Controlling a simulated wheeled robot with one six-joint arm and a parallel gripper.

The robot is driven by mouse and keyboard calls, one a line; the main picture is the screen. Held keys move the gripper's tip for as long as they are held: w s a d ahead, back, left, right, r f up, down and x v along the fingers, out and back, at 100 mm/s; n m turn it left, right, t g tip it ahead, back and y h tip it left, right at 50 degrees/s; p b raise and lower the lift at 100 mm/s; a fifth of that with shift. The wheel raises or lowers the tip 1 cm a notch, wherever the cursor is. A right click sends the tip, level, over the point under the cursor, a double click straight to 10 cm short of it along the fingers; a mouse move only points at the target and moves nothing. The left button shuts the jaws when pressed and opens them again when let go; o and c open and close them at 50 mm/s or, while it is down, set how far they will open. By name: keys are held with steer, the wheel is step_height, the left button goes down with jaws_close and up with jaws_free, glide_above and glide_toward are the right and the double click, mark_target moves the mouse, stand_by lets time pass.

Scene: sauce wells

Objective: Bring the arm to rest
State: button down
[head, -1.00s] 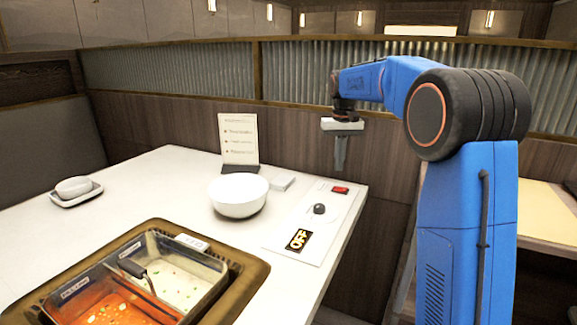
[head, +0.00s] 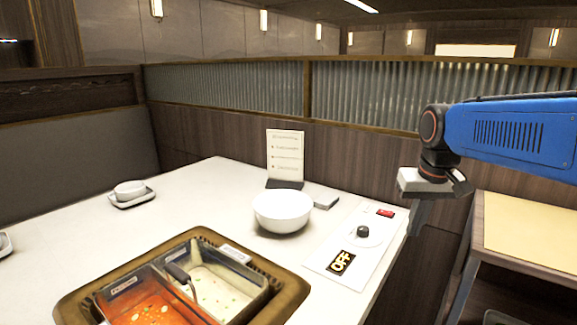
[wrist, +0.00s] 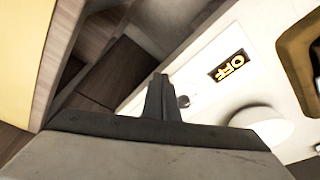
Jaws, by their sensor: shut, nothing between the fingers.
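My gripper (head: 418,212) hangs pointing down in the head view, just off the right edge of the white table (head: 205,185). It is shut and empty, and its fingers (wrist: 162,98) lie together in the wrist view. My blue arm reaches in from the right edge of the head view. The gripper touches nothing that I can see.
The table holds a divided pot (head: 245,300) of red and pale broth, a white bowl (head: 283,211), a menu stand (head: 285,157) and a control panel with a black knob (head: 363,232) and an OFF display (head: 341,262). A side table (head: 530,235) stands right.

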steer(key=s+f+t, duration=0.1)
steer(key=s+f, duration=0.5)
steer(key=s, duration=0.4)
steer(key=s+f+t, duration=0.1)
steer(key=s+f, duration=0.4)
steer(key=s, duration=0.5)
steer(key=shift+a+f+n, duration=0.3)
steer(key=shift+a+f, duration=0.1)
